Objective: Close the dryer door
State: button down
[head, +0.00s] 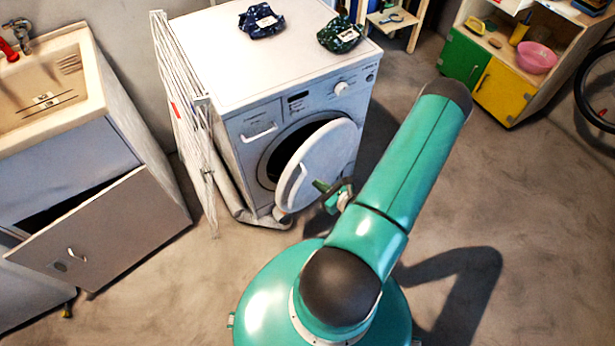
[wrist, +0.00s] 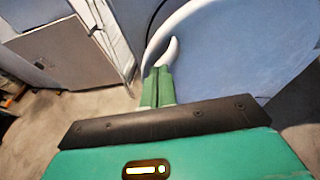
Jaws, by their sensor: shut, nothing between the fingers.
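The white dryer (head: 290,110) stands against the back wall. Its round door (head: 325,160) is open and swung out to the right, with the dark drum opening showing to its left. The door fills the upper right of the wrist view (wrist: 235,60). A curved light handle (wrist: 165,58) on the door shows just beyond my fingertips. My gripper (head: 322,187) is at the lower part of the door, partly hidden by my arm in the head view. In the wrist view its green fingers (wrist: 158,85) are together and empty, close to the handle; I cannot tell whether they touch it.
A folded white drying rack (head: 190,120) leans at the dryer's left side. A sink cabinet (head: 100,215) with an open door stands at left. Two cloth bundles (head: 262,20) (head: 340,35) lie on the dryer. Floor on the right (head: 530,200) is clear.

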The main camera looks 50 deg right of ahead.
jog(key=x, duration=0.9)
jog(key=shift+w+a+f, duration=0.1)
jog(key=shift+w, duration=0.2)
jog(key=shift+w+d+r, duration=0.1)
jog(key=shift+w, duration=2.85)
jog(key=shift+w+d+r, duration=0.1)
jog(key=shift+w, duration=2.9)
jog(key=shift+s, duration=0.1)
send_near(294, 169)
jog(key=w, duration=0.1)
jog(key=w+r, duration=0.2)
jog(key=shift+w+d, duration=0.2)
jog(key=shift+w, duration=0.2)
jog(key=shift+r, duration=0.1)
